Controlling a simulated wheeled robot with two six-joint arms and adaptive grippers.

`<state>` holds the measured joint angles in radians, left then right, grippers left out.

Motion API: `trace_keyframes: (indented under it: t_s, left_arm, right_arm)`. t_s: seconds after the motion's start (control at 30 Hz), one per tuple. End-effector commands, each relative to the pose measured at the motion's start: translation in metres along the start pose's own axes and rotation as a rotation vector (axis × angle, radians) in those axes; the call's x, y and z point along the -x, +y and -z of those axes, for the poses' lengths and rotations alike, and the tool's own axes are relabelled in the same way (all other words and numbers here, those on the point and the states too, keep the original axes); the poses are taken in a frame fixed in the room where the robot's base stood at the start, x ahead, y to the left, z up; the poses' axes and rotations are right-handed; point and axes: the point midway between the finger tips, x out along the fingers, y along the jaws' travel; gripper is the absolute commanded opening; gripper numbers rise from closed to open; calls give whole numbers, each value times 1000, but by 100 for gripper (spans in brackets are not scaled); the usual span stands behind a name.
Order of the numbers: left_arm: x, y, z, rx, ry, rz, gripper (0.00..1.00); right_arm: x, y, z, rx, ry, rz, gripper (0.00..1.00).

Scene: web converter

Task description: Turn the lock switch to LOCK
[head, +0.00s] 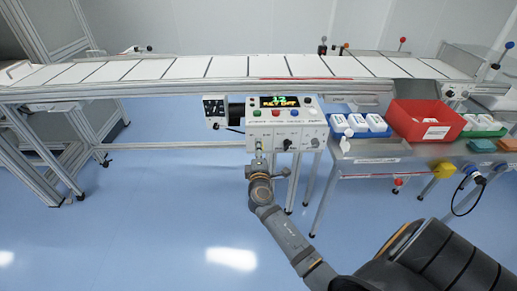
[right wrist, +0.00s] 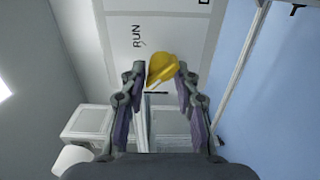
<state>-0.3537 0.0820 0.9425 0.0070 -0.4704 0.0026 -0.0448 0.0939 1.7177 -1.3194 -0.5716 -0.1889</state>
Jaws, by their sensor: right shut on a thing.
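The lock switch is a yellow knob (right wrist: 164,70) on the pale face of the control box, with the word RUN printed beside it in the right wrist view. My right gripper (head: 259,156) is at the lower left of the control box (head: 288,126) in the head view. The knob sits tilted in that view. The LOCK label cannot be made out. My left gripper is not in view.
The control box has a lit display (head: 286,101) and coloured buttons. A long conveyor (head: 180,69) runs behind it. The blue floor in front is clear.

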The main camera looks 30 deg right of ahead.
Motion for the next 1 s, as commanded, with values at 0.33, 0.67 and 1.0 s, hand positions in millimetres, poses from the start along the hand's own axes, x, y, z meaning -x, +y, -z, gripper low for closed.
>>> trace_keyframes:
  t_s: [0.33, 0.67, 1.0]
  left_arm:
    - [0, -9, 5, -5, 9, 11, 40]
    - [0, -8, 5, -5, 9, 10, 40]
    - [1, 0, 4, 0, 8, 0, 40]
  right_arm:
    - [1, -4, 0, 17, 0, 7, 0]
    - [1, -3, 0, 15, 0, 5, 52]
    - [10, -3, 0, 12, 1, 5, 52]
